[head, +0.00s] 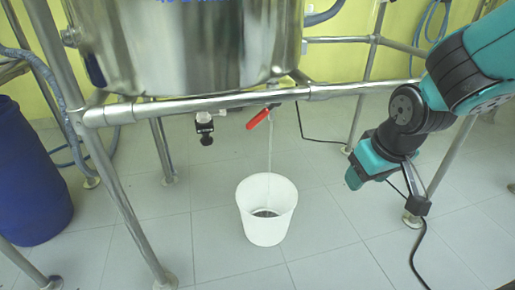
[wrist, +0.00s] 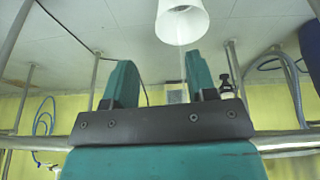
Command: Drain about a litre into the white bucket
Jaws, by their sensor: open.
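The white bucket (head: 247,212) stands upright on the tiled floor below the steel vessel (head: 190,45). A thin pale stream (head: 270,155) falls from the vessel's outlet into it, and a little dark liquid (head: 265,213) shows at its bottom. The red valve handle (head: 262,117) sits at the outlet, tilted up to the right. My gripper (head: 356,177) is right of the stream and bucket, apart from both. In the wrist view my gripper (wrist: 160,62) is open and empty, and the bucket (wrist: 182,22) appears upside down at the top.
A steel frame rail (head: 220,103) crosses in front of the outlet, with legs on both sides. A black fitting (head: 204,127) hangs left of the handle. A blue drum (head: 30,175) stands at the left. The floor around the bucket is clear.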

